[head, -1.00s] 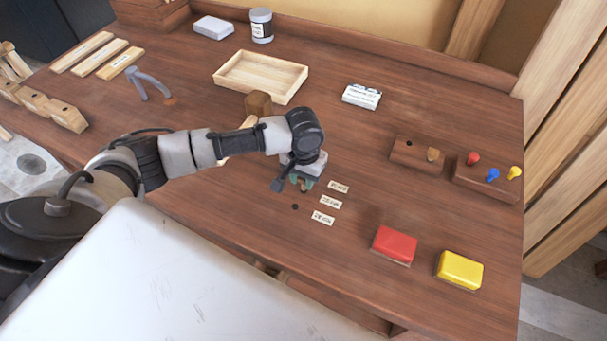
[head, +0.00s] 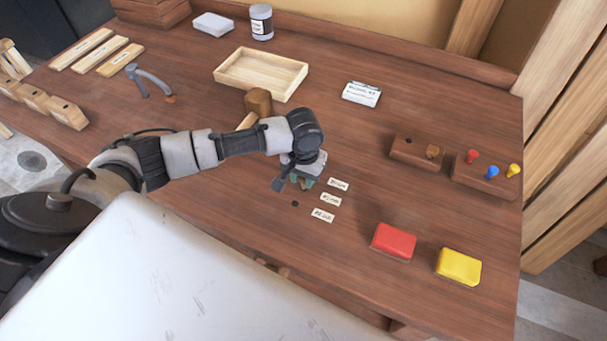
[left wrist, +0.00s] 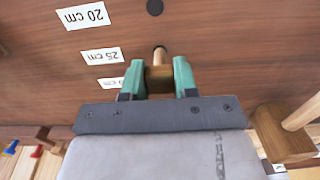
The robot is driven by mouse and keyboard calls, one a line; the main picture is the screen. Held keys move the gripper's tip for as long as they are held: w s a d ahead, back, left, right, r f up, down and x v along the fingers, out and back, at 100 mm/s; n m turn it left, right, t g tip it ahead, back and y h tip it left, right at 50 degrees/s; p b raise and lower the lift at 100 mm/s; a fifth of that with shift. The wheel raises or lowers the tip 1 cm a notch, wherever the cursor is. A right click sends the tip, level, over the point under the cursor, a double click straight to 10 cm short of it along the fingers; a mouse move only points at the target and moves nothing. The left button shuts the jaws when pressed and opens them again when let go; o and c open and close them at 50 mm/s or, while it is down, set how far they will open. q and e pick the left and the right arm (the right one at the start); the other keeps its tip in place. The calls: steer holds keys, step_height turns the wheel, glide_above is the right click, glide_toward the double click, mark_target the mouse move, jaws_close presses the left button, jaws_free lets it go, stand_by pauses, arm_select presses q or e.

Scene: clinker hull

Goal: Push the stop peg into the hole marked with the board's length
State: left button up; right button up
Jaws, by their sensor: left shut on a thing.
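My left gripper (head: 302,184) is shut on the stop peg, low over the bench. In the left wrist view its green fingers (left wrist: 159,78) grip the brown peg (left wrist: 159,76), whose pale rounded tip points to the bench level with the 25 cm label (left wrist: 102,55). I cannot tell whether the tip is in a hole. The dark hole (left wrist: 155,7) by the 20 cm label (left wrist: 82,16) is empty. A third label (left wrist: 112,83) is partly hidden by the gripper. The labels (head: 330,200) also show in the head view. My right gripper is not in view.
A card (head: 361,93) with print too small to read lies behind. A wooden block (head: 415,153), a block with coloured pegs (head: 484,178), and red (head: 394,242) and yellow (head: 459,266) blocks are right. A mallet (head: 258,102) and tray (head: 261,75) are behind the arm.

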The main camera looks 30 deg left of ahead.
arm_select(q)
steer(key=shift+f, duration=0.7)
steer(key=o, duration=1)
steer(key=shift+c, duration=0.2)
steer(key=shift+r, duration=0.1)
step_height(320, 180, up, 8)
steer(key=p, duration=0.9)
